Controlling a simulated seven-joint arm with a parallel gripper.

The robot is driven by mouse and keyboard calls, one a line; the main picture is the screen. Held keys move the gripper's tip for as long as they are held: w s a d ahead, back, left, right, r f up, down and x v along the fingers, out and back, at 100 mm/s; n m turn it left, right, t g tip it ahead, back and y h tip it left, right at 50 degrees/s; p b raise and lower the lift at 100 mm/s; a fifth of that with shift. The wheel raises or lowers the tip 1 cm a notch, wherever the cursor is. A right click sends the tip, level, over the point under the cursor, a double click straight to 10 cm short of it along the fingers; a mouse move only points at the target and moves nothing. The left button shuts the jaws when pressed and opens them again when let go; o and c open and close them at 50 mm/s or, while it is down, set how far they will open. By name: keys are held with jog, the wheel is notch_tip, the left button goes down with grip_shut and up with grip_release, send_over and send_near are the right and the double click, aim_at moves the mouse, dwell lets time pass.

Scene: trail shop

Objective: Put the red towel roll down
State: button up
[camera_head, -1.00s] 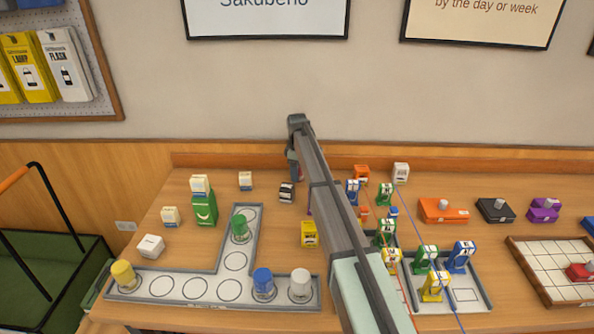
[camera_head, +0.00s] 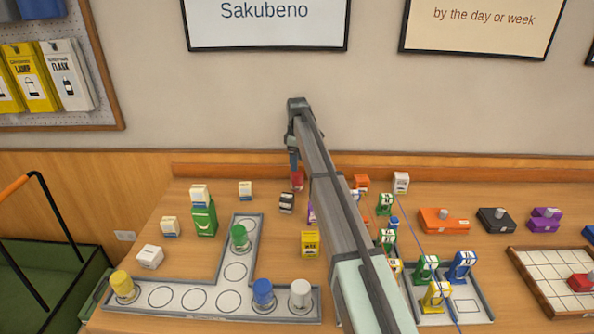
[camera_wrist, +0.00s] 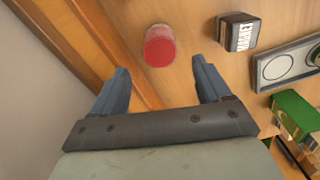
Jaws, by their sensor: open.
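The red towel roll (camera_head: 297,180) stands upright on the table near the back edge, just below my gripper (camera_head: 294,156) in the head view. In the wrist view the red roll (camera_wrist: 159,47) stands on the bare wood, ahead of and between the two blue fingertips. My gripper (camera_wrist: 160,85) is open and empty, and its fingers are apart from the roll. Part of my arm covers the table to the right of the roll in the head view.
A black and white box (camera_head: 286,202) stands close to the roll. A yellow box (camera_head: 310,243) stands beside my arm. The wooden back ledge (camera_head: 230,172) and wall are close behind.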

jog(key=shift+r, duration=1.3)
